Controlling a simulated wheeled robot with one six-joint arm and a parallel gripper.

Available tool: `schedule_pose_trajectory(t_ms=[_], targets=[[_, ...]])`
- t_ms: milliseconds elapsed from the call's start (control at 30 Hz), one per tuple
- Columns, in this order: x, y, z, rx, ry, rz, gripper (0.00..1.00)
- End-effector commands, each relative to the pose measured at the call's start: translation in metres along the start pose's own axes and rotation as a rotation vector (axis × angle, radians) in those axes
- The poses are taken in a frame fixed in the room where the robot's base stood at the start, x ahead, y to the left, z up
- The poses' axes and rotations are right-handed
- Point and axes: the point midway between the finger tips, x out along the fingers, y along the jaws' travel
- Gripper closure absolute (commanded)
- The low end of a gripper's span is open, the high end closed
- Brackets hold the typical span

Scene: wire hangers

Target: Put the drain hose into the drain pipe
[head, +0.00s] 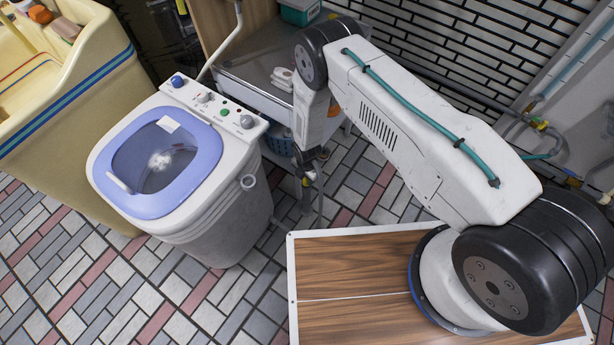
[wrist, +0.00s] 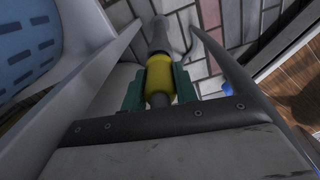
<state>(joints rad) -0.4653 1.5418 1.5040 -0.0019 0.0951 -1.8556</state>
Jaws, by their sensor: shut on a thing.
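My gripper (wrist: 159,90) is shut on a yellow sleeve (wrist: 159,72), one green finger on each side. A grey tube (wrist: 158,38) runs on beyond the sleeve; it looks like the drain hose, and its far end points at the floor tiles. A thin grey curved line (wrist: 225,62) passes to its right. In the head view my gripper (head: 311,168) hangs low, to the right of the washing machine (head: 215,215), with a dark grey tube (head: 306,198) below it. I cannot clearly make out the drain pipe's opening in either view.
A metal stand (head: 262,75) with a blue basket (head: 279,145) under it is close behind my gripper. The basket also shows in the wrist view (wrist: 28,45). A yellow sink (head: 75,100) stands at far left. Tiled floor is clear in front of the washing machine.

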Motion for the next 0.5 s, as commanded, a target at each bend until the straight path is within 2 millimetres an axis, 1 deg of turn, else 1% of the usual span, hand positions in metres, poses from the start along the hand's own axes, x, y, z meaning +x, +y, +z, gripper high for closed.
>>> schedule_pose_trajectory(t_ms=[500], targets=[[0.013,0.000,0.000,0.000,0.000,0.000,0.94]])
